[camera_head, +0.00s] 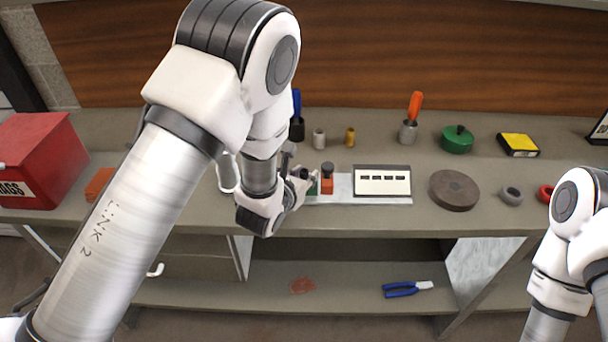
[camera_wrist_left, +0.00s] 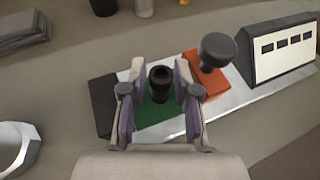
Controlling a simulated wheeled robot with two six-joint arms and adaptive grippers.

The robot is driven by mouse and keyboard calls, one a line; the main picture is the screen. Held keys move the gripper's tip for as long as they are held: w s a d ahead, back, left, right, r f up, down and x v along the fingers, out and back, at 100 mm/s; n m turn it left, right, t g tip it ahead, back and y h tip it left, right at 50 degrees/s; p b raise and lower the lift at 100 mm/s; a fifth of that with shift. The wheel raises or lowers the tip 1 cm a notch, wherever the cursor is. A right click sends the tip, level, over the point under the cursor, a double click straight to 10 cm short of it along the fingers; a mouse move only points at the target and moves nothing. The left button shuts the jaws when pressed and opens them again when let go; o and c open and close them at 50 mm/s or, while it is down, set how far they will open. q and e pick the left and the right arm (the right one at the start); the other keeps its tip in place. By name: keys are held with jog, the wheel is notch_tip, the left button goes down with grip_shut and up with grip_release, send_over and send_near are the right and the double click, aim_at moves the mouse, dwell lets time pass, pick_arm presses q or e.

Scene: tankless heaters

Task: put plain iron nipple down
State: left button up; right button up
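The plain iron nipple (camera_wrist_left: 160,84), a short dark tube, stands upright on the green patch (camera_wrist_left: 158,112) of a pale plate (camera_wrist_left: 248,96) in the left wrist view. My left gripper (camera_wrist_left: 160,80) has one finger on each side of it, with a small gap showing between the nipple and each finger. In the head view my left gripper (camera_head: 300,176) is at the left part of the plate (camera_head: 342,187), and its wrist hides the nipple. My right arm shows at the right edge of the head view; its gripper is out of view.
Beside the green patch is an orange patch (camera_wrist_left: 206,86) with a dark knobbed piece (camera_wrist_left: 217,50). A slotted white-fronted block (camera_head: 382,181) and a round brown disc (camera_head: 454,190) stand to the right. A red box (camera_head: 40,158) is at the left.

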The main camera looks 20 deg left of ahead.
pick_arm(q)
jog(key=shift+w, duration=0.1)
jog(key=shift+r, duration=0.15)
jog(key=shift+s+r, duration=0.1)
jog(key=shift+s, duration=0.1)
jog(key=b+v, duration=0.2)
jog(key=v, duration=0.7)
jog(key=shift+s+r, duration=0.1)
jog(key=shift+s, duration=0.2)
jog(key=p+v, duration=0.2)
jog(key=p, duration=0.7)
jog(key=shift+r+p, duration=0.1)
jog(key=shift+p, duration=0.2)
